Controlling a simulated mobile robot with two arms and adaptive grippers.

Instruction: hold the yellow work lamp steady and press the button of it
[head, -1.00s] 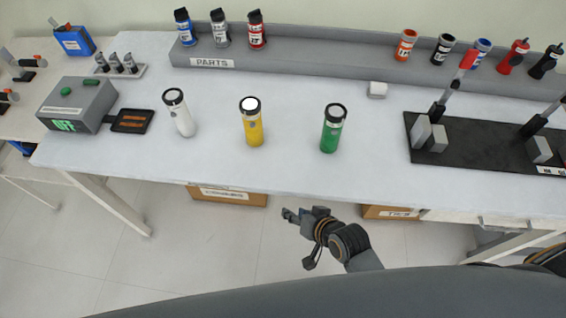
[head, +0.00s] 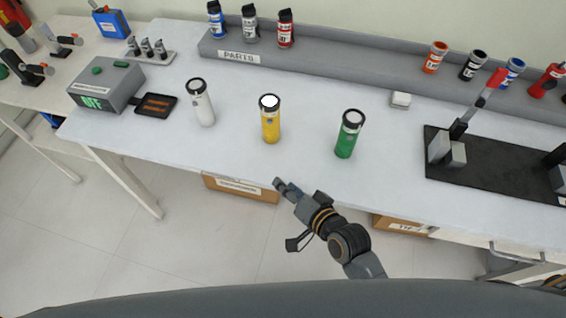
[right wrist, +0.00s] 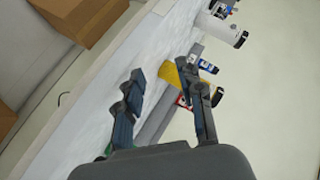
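The yellow work lamp (head: 270,122) stands upright on the white bench between the white lamp (head: 201,106) and the green lamp (head: 348,138). Its top face looks bright white. A small dark spot shows on its side; I cannot tell if this is the button. My right gripper (head: 284,187) is in front of the bench's front edge, below and apart from the yellow lamp. In the right wrist view its fingers (right wrist: 165,78) are spread and empty, with the yellow lamp (right wrist: 170,74) beyond them, partly hidden by one finger. My left gripper is not in view.
A grey parts rack (head: 330,67) with several cans and bottles runs along the back. A grey box with green buttons (head: 108,85) and a dark tray (head: 156,105) are at left. A black fixture board (head: 490,175) is at right. The bench before the yellow lamp is clear.

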